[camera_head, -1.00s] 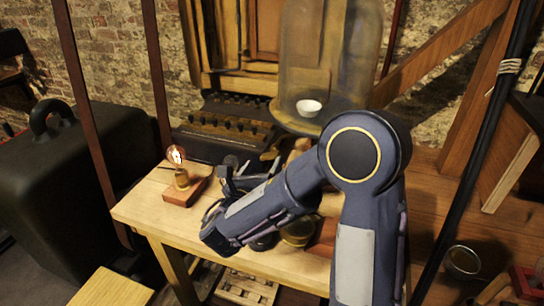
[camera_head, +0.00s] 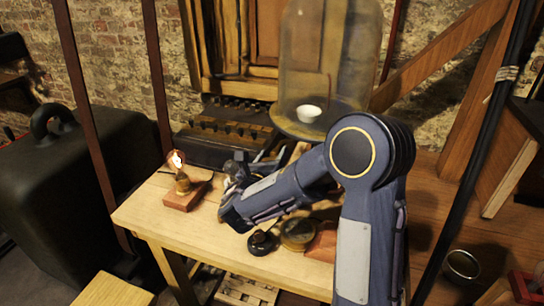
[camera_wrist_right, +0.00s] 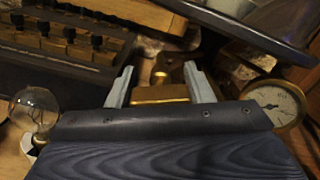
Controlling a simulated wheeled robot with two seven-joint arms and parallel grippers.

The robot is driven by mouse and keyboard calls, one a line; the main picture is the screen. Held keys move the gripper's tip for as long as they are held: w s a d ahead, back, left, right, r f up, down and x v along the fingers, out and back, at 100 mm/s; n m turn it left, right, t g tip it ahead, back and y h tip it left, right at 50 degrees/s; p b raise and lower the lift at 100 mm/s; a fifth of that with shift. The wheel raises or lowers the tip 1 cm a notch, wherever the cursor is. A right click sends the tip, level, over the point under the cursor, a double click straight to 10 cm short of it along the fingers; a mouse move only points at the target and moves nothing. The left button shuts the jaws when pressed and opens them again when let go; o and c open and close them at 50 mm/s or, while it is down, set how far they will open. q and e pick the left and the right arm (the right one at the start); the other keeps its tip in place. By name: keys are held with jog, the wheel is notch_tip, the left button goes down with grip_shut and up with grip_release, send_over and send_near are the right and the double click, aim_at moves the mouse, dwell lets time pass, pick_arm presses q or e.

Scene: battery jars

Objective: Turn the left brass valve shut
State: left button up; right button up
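My right gripper (camera_head: 240,165) reaches over the wooden table towards its back edge, partly hidden by its own wrist. In the right wrist view its two grey fingers (camera_wrist_right: 159,86) are apart. A brass block (camera_wrist_right: 160,94) with a small round brass top shows between and beyond them. This may be part of a valve, but I cannot tell which one, nor whether the fingers touch it. No valve handle shows clearly in the head view. My left gripper is not in view.
A bulb on a red-brown base (camera_head: 183,195) stands left of the gripper. A white-dialled gauge (camera_wrist_right: 275,104) lies right of the fingers. A glass bell jar (camera_head: 325,70) and a dark box with brass parts (camera_head: 225,138) are behind. The table's front left (camera_head: 160,222) is clear.

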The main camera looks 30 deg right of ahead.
jog(key=c, duration=0.4)
jog(key=m+b, duration=0.2)
jog(key=b, duration=0.1)
jog(key=m+b, duration=0.1)
jog(key=b, duration=0.1)
jog(key=shift+f+m, duration=0.25)
jog(key=shift+m, duration=0.15)
jog(key=shift+r+m+b, duration=0.2)
jog(key=shift+m+b, duration=0.2)
jog(key=shift+b, duration=0.05)
jog(key=o, duration=1)
jog(key=shift+s, duration=0.1)
jog(key=v, duration=0.7)
jog(key=shift+s+a, duration=0.25)
